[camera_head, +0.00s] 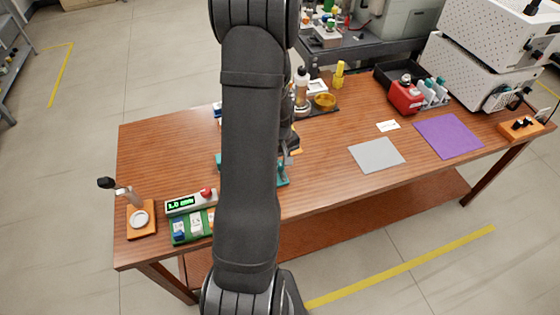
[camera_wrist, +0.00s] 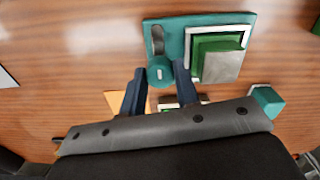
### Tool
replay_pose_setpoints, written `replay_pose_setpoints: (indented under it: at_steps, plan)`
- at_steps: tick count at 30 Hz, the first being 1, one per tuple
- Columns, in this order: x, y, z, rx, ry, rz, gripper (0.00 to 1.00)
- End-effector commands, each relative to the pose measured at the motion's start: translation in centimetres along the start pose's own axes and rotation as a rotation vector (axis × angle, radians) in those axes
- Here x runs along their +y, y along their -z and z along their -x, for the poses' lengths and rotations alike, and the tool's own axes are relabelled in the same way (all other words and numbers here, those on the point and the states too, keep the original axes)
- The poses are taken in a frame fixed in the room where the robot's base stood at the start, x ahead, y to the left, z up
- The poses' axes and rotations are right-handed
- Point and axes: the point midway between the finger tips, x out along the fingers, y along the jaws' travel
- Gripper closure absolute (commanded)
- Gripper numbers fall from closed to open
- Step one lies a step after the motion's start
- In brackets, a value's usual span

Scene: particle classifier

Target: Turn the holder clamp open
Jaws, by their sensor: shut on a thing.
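The holder (camera_wrist: 176,43) is a teal plate that carries a white-framed square with a green and grey block on it. The holder clamp (camera_wrist: 158,73) is a round teal knob at the plate's lower left, with a grey lever reaching away from it, up in the wrist view. My gripper (camera_wrist: 161,70) has one dark finger on each side of the knob and is shut on it. In the head view my arm hides most of the holder; a teal edge (camera_head: 283,180) shows to its right, and my gripper is mostly hidden.
A teal block (camera_wrist: 267,102) lies near the holder. A box with a green display (camera_head: 183,205), a green tray (camera_head: 186,238) and an orange stand (camera_head: 149,229) are at the left. A grey mat (camera_head: 377,155) and purple mat (camera_head: 449,137) lie right, with bare table between.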

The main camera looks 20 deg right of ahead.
Motion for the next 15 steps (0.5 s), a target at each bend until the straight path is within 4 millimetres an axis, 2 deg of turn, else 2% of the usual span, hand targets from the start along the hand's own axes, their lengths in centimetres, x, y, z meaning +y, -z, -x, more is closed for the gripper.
replay_pose_setpoints:
  at_steps: [4,5,7,15]
  plan:
    - [0.01,-0.02,0.03,-0.001,0.0,0.002,0.94]
    - [0.01,-0.02,0.03,-0.001,0.0,0.002,0.65]
    - [0.01,-0.02,0.03,0.0,-0.001,0.002,0.52]
    - [0.01,0.0,0.02,0.0,0.0,0.0,0.49]
